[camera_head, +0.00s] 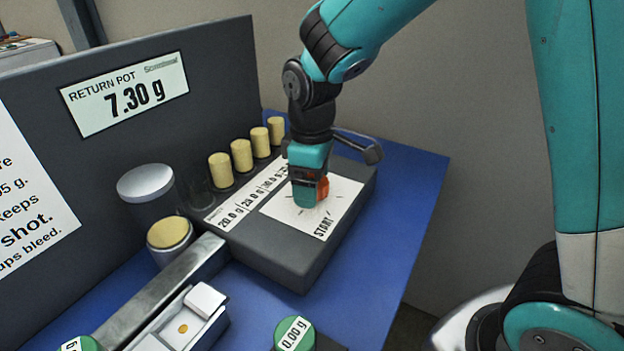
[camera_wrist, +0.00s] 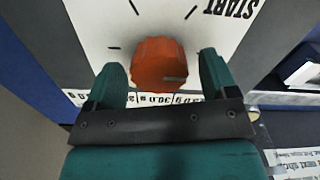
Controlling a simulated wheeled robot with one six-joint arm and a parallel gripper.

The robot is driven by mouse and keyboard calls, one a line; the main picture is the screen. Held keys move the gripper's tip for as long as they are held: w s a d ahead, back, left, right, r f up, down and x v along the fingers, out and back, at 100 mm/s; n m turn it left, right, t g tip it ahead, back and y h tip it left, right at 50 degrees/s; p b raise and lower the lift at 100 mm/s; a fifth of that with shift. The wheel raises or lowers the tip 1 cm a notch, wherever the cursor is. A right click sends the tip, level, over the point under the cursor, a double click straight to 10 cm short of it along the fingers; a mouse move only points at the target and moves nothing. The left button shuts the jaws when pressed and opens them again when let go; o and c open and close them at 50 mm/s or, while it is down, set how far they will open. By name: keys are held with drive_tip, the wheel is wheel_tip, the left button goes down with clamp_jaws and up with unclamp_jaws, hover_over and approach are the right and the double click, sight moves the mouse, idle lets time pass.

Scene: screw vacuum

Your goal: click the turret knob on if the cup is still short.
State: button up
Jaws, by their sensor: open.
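The orange-red knob (camera_head: 323,188) sits on a white dial plate (camera_head: 338,205) with tick marks and the word START, on top of a dark grey box. My gripper (camera_head: 310,185) is down at the knob. In the wrist view, the knob (camera_wrist: 158,65) stands between the two open fingers of my gripper (camera_wrist: 162,78); a gap shows on the right, and the left finger is very close to it or touching. A metal cup with a pale yellow top (camera_head: 170,235) stands left of the box. I cannot tell which vessel is the task's cup.
A display (camera_head: 125,93) on the dark back panel reads "RETURN POT 7.30 g". Several yellow cylinders (camera_head: 221,168) line the box's back edge beside gram labels. A metal rail (camera_head: 165,290) and a green-topped item (camera_head: 293,333), its label partly readable as "0.00 g", are in front. Blue table (camera_head: 400,200) is clear at right.

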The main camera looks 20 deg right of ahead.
drive_tip(key=c, duration=0.9)
drive_tip(key=shift+r+m+p, duration=0.1)
drive_tip(key=shift+m+p, duration=0.2)
drive_tip(key=shift+m, duration=0.1)
drive_tip(key=shift+r+m+p, duration=0.1)
drive_tip(key=shift+m+p, duration=0.6)
drive_tip(key=shift+m, duration=0.2)
drive_tip(key=m+p, duration=0.1)
drive_tip(key=m, duration=0.1)
drive_tip(key=shift+w+d+m+p, duration=0.1)
drive_tip(key=shift+m+p, duration=0.2)
drive_tip(key=shift+m, duration=0.1)
drive_tip(key=m+p, duration=0.3)
drive_tip(key=m, duration=0.3)
drive_tip(key=shift+d, duration=0.15)
drive_tip(key=shift+w+m, duration=0.1)
drive_tip(key=shift+m, duration=0.2)
drive_tip(key=o, duration=0.9)
